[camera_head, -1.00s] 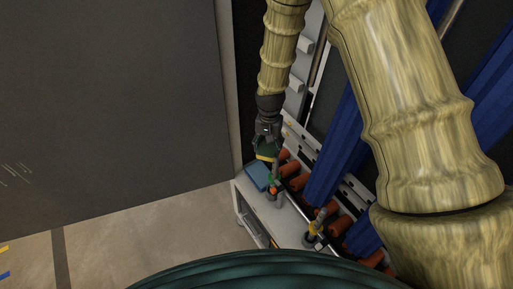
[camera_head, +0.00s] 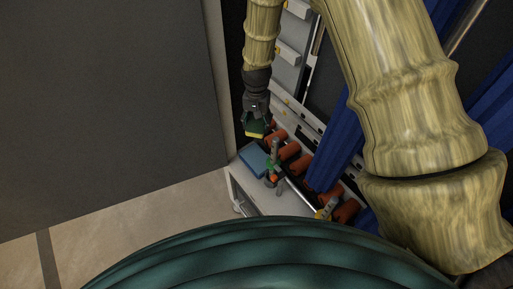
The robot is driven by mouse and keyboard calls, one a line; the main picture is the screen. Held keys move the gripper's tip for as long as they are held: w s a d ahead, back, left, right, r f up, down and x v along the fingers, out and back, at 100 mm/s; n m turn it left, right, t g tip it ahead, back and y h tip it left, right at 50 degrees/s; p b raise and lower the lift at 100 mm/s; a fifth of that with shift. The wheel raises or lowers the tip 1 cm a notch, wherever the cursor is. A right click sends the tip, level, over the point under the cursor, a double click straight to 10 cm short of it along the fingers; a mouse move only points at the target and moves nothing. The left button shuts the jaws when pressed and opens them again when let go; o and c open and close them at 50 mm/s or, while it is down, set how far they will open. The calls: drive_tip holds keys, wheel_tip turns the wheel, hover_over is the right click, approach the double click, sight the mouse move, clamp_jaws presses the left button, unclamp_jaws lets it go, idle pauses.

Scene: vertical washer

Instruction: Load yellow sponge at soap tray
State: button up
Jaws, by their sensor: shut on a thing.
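My gripper (camera_head: 256,118) is shut on the yellow sponge (camera_head: 254,134), which has a dark green side and a yellow edge facing down. The sponge is held in the air above the back left end of a white washer counter. A blue tray (camera_head: 254,159) lies on that counter, just below the sponge in the picture. The sponge appears apart from the tray, though the height between them is hard to judge. I cannot tell whether the blue tray is the soap tray.
A bottle with green and orange parts (camera_head: 272,162) stands right of the blue tray. Several orange cylinders (camera_head: 288,151) line the counter's back. Blue curtain strips (camera_head: 330,160) hang at the right. A grey wall panel (camera_head: 110,110) stands at the left.

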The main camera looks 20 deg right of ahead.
drive_tip(key=b, duration=1.2)
approach(257, 158)
drive_tip(key=shift+f+b, duration=0.2)
drive_tip(key=shift+b, duration=0.15)
drive_tip(key=shift+f+b, duration=2.3)
drive_tip(key=shift+f, duration=0.5)
drive_tip(key=shift+f, duration=0.55)
wheel_tip(257, 158, up, 7)
drive_tip(key=p, duration=0.5)
drive_tip(key=shift+p, duration=0.4)
drive_tip(key=shift+r, duration=0.1)
idle(0.8)
